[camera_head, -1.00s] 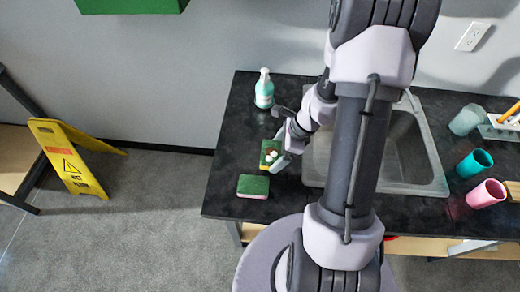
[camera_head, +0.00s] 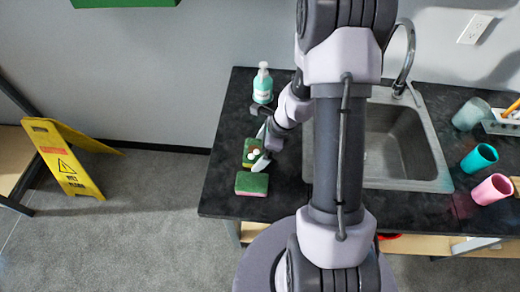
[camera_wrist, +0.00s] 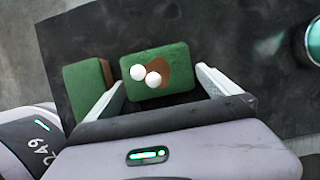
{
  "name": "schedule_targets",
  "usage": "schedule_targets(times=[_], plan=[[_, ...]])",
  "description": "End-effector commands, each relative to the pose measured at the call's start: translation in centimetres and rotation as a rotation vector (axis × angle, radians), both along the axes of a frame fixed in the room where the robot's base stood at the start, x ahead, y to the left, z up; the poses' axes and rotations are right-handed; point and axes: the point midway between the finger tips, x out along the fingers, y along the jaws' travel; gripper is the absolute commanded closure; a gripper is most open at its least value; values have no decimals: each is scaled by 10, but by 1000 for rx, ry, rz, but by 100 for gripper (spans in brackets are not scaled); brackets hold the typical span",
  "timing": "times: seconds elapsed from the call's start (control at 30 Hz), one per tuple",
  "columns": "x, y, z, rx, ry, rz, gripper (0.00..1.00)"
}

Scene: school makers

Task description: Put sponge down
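A green sponge (camera_head: 252,147) with a brown patch and two white round bits on its top is between my gripper's fingers (camera_head: 261,147).
The sink (camera_head: 405,150) is to the right, partly hidden by my arm. Teal (camera_head: 478,159) and pink cups (camera_head: 491,189) stand farther right. The counter's left edge is close, with bare counter left of the sponges.

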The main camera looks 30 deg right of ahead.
Motion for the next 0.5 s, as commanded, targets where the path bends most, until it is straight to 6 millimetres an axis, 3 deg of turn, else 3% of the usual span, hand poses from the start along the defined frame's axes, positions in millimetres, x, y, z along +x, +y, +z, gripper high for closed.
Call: schedule_targets(times=[0.13, 0.23, 0.5], plan=[[0, 0, 1, 0, 0, 0, 0], [-1, -2, 13, 0, -1, 0, 0], [-17, -26, 86, -1, -3, -1, 0]])
